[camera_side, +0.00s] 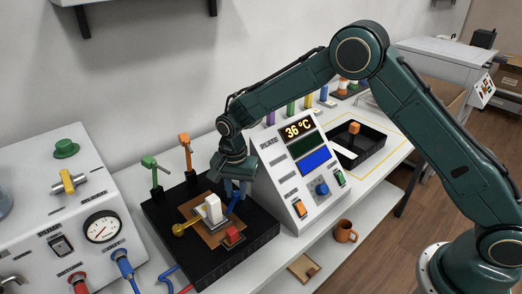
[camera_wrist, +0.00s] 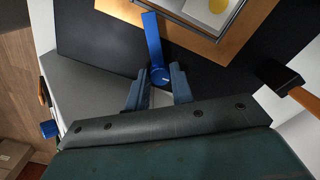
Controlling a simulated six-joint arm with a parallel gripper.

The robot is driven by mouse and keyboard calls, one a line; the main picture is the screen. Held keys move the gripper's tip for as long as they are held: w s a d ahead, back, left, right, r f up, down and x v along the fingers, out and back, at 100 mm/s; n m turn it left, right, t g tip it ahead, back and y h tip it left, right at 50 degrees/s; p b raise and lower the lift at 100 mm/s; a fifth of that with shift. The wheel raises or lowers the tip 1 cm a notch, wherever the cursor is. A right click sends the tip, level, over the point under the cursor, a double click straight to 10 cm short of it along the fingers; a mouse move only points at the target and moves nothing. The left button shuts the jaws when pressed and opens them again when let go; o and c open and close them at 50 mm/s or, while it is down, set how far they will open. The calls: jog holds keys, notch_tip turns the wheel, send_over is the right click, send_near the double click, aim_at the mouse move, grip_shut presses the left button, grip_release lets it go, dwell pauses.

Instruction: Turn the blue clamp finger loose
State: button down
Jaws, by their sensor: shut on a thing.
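The blue clamp finger (camera_wrist: 153,40) is a blue bar with a round end. In the wrist view its round end sits between the two fingertips of my gripper (camera_wrist: 160,78), which is shut on it. The bar points away from my gripper, and its far tip lies over the copper-coloured plate (camera_wrist: 126,10). In the side view the blue clamp finger (camera_side: 234,203) shows beside the white block (camera_side: 213,208), partly hidden under my gripper (camera_side: 236,188). A yellow clamp finger (camera_side: 186,228) lies at the left of the block, and a red one (camera_side: 233,234) in front.
Green (camera_side: 151,166) and orange (camera_side: 185,146) upright clamps stand at the back of the black base (camera_side: 168,218). A control box (camera_side: 300,185) reading 36 °C stands close at the right. A gauge panel (camera_side: 70,212) is at the left. A black tray (camera_side: 378,148) lies farther right.

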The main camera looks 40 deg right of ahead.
aim_at(236, 193)
jog(key=shift+n, duration=1.8)
jog(key=c, duration=1.2)
grip_release()
jog(key=shift+r, duration=0.15)
notch_tip(236, 193, up, 14)
jog(key=shift+f, duration=0.2)
